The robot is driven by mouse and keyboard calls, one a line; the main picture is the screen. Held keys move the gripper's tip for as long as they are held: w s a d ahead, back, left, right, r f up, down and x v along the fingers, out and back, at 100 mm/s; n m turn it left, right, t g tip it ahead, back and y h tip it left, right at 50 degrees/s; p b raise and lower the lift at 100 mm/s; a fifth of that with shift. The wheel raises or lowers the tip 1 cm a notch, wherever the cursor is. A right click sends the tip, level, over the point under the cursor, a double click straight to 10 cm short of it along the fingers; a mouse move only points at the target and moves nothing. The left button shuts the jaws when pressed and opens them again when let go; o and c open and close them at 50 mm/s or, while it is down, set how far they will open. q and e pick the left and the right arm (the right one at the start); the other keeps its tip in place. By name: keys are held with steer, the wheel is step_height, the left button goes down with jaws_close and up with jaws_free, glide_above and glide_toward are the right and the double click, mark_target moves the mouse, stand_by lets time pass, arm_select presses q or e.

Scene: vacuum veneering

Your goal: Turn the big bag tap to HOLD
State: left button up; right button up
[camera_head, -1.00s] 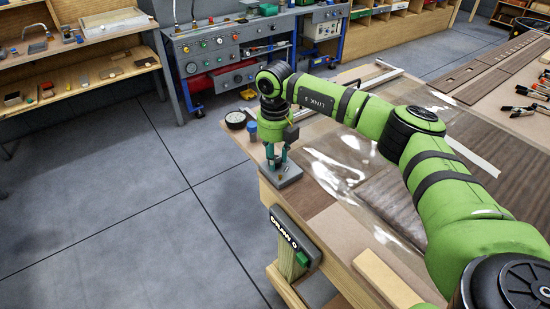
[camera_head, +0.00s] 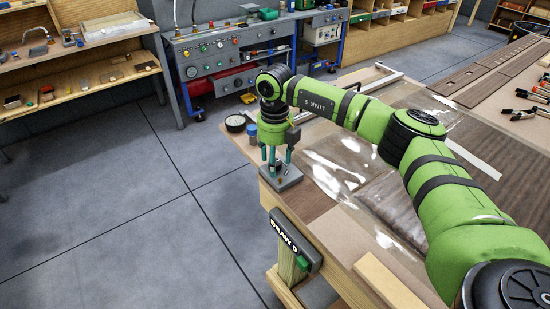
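A small dark grey block (camera_head: 291,183), apparently the tap's base, sits at the near left corner of the bench. My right gripper (camera_head: 277,164) points straight down over it, its teal fingertips close to the block's top. The fingers stand a little apart; whether they touch a tap handle between them is too small to tell. A dark sign reading "DRAW" (camera_head: 287,235) with a green piece (camera_head: 302,263) is on the bench's front side below. A large clear bag (camera_head: 345,165) lies on the bench over brown veneer. My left gripper is out of view.
A round gauge (camera_head: 236,123) and a blue-capped jar (camera_head: 252,133) stand close behind the gripper. A pale wooden strip (camera_head: 390,283) lies at the near edge. Clamps (camera_head: 530,105) lie at right. The floor left of the bench is clear.

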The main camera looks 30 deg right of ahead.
steer(key=shift+r, duration=0.15)
step_height(320, 180, up, 12)
stand_by(0.5)
stand_by(0.4)
